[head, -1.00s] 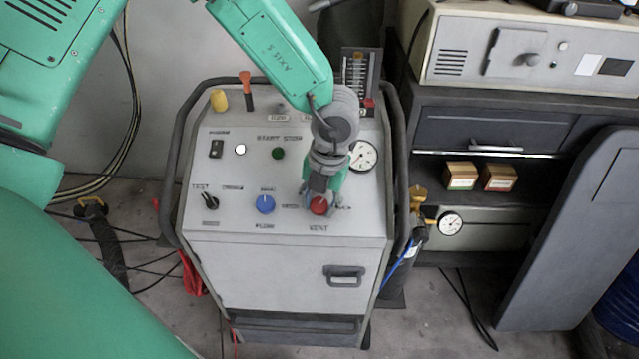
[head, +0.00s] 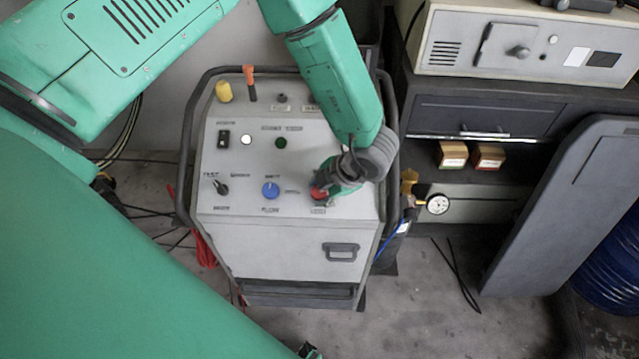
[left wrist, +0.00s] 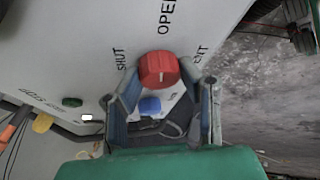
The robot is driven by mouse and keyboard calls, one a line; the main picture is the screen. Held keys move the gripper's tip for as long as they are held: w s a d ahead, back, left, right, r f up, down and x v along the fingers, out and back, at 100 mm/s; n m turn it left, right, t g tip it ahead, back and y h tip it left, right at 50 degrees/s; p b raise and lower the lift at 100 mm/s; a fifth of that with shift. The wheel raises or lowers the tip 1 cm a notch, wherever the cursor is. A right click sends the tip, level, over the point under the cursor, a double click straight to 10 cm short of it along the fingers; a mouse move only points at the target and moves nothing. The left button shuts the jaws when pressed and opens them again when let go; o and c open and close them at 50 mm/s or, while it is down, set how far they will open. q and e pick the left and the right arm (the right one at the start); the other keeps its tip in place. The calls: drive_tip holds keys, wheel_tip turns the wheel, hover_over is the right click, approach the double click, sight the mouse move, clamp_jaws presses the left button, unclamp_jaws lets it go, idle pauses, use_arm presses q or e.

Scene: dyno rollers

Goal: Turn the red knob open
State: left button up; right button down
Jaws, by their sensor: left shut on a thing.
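The red knob (head: 318,193) is at the lower right of the grey control panel, above the VENT label. In the left wrist view the red knob (left wrist: 158,68) sits between the two fingertips, with a short pale mark on its face. SHUT is printed to its left and OPEN above it. I cannot tell exactly which word the mark points at. My left gripper (head: 324,188) comes to the knob from the upper right, and its fingers (left wrist: 160,76) are shut on the knob's sides. My right gripper is not in view.
A dark tubular handle (head: 186,150) frames the cart. A brass valve with a gauge (head: 438,204) stands off the cart's right side.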

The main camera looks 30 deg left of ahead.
use_arm(q)
drive_tip(key=shift+w+d+m+t+y, duration=0.15)
drive_tip(key=shift+m+t+y, duration=0.15)
drive_tip(key=shift+m, duration=0.3)
drive_tip(key=shift+m+p, duration=0.3)
drive_tip(key=o, duration=1.1)
drive_tip(key=v, duration=1.2)
